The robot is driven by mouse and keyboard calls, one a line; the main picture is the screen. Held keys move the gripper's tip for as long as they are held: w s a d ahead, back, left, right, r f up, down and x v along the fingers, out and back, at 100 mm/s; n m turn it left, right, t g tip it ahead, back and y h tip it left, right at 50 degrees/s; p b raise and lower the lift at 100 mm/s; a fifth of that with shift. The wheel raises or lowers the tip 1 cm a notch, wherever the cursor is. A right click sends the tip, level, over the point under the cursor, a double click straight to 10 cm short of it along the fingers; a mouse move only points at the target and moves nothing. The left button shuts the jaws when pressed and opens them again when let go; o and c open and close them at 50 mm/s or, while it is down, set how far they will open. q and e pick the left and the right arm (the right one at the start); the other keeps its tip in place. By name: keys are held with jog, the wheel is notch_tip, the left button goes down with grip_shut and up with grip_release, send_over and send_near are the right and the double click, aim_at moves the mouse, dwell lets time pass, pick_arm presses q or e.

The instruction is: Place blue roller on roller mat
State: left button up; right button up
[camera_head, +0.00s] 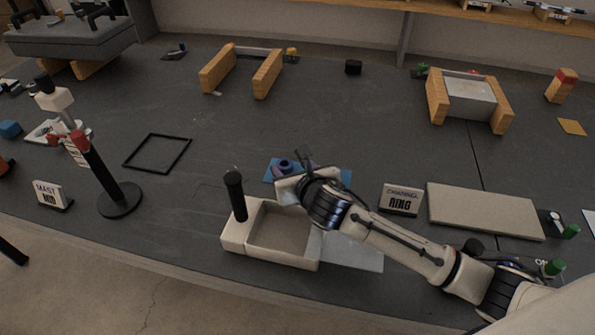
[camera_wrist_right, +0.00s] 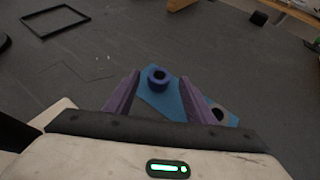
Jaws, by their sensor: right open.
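A blue roller (camera_wrist_right: 151,84), a short ring with a dark hole, sits upright at the far end of the blue mat (camera_wrist_right: 165,103). The roller (camera_head: 285,163) and mat (camera_head: 270,173) also show in the head view, partly covered by my right arm. A grey roller (camera_wrist_right: 221,107) is at the mat's near right in the wrist view, partly hidden by a finger. My right gripper (camera_wrist_right: 160,77) is open, its purple fingers on either side of the blue roller in the picture, with no contact visible. My left gripper is out of view.
An open beige tray (camera_head: 235,243) with a black upright handle (camera_head: 235,195) stands just in front of my right gripper. A sign (camera_head: 401,200) and a flat beige slab (camera_head: 485,210) lie to the right. A black square frame (camera_head: 158,134) lies left on clear table.

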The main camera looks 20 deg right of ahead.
jog(key=v, duration=0.6)
jog(key=shift+s+r, duration=0.1)
jog(key=shift+s, duration=0.05)
